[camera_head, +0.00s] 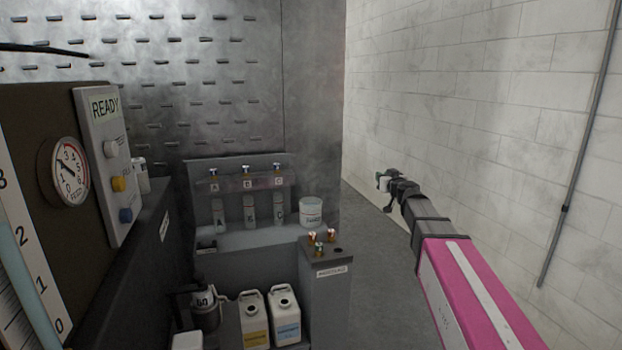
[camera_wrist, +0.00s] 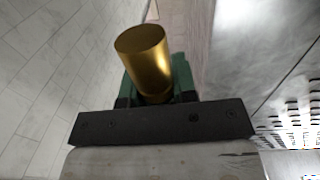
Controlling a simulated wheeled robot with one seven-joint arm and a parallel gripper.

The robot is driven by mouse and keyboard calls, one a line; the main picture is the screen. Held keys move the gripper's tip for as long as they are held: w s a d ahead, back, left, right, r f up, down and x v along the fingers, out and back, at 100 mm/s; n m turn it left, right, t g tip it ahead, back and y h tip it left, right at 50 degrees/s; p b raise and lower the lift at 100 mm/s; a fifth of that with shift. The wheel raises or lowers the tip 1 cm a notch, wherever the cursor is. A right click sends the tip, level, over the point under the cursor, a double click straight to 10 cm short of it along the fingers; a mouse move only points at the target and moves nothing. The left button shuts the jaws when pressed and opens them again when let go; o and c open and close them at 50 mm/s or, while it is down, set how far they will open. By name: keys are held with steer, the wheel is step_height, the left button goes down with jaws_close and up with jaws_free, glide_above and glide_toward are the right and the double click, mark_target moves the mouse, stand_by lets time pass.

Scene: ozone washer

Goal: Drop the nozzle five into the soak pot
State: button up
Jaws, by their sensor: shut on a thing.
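My gripper (camera_head: 386,182) is out to the right of the bench, in front of the pale block wall. It is shut on a brass nozzle (camera_wrist: 146,60), which stands out between dark green fingers in the wrist view; no number shows on it. In the head view the nozzle is too small to make out. A white round pot (camera_head: 311,212), which I take for the soak pot, stands on the grey bench ledge at its right end, left of my gripper and well apart from it. Its label is too small to read, and its inside cannot be seen.
A holder block (camera_head: 325,274) below the pot carries several small nozzles (camera_head: 319,247) and an empty hole. Bottles A, B and C (camera_head: 249,210) stand left of the pot. Jugs (camera_head: 285,315) sit low. A gauge panel (camera_head: 70,175) fills the left. The floor between bench and wall is clear.

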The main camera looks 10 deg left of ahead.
steer(key=s+a+n+g+y, duration=0.3)
steer(key=a+g, duration=0.1)
steer(key=a, duration=0.5)
steer(key=s+a+n+g+y, duration=0.2)
steer(key=a+n+g+y, duration=0.15)
steer(key=a, duration=0.55)
steer(key=s+a+n+g+y, duration=0.3)
steer(key=a+g, duration=0.1)
steer(key=a, duration=0.4)
steer(key=shift+w+a+f, duration=0.1)
steer(key=shift+f, duration=1.35)
steer(key=shift+w+a+f, duration=0.1)
steer(key=shift+f, duration=1.3)
steer(key=o, duration=1)
steer(key=v, duration=1.1)
steer(key=shift+r, duration=0.2)
